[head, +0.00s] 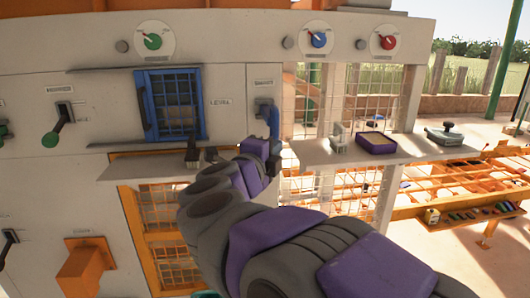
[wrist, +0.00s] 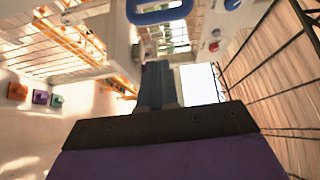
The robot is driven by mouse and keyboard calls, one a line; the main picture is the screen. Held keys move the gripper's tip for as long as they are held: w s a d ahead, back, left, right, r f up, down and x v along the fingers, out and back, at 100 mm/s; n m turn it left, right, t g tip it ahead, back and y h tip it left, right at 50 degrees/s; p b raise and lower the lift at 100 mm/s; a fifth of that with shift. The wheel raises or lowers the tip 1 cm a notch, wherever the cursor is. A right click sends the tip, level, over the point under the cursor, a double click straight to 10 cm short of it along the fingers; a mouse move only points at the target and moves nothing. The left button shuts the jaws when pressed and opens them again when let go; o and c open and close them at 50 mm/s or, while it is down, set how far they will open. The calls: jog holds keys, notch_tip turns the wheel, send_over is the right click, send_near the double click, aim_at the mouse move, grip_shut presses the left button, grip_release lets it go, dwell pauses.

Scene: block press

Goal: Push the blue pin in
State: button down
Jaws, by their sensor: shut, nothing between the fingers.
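A blue part (head: 268,114), likely the blue pin, sticks out of the grey panel to the right of the blue-framed mesh door (head: 172,103). In the wrist view a rounded blue loop (wrist: 160,13) shows at the top edge, partly cut off; it may be the same part. My gripper (head: 272,146) is just below the blue part in the head view; I cannot tell whether they touch. In the wrist view its fingers (wrist: 157,72) are together and empty, pointing to below the blue loop. How deep the pin sits cannot be told.
A grey shelf (head: 312,153) runs right from my gripper and carries a purple tray (head: 375,143) and a grey clamp-like part (head: 445,134). Dials sit along the top of the panel. An orange mesh door (head: 168,217) is below. Open ground lies to the right.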

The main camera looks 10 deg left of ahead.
aim_at(274, 136)
jog(key=w, duration=0.6)
jog(key=shift+w+d+f+p, duration=0.15)
jog(key=shift+w+p, duration=0.1)
jog(key=shift+p, duration=0.15)
jog(key=shift+w+a, duration=0.45)
jog(key=shift+w, duration=0.25)
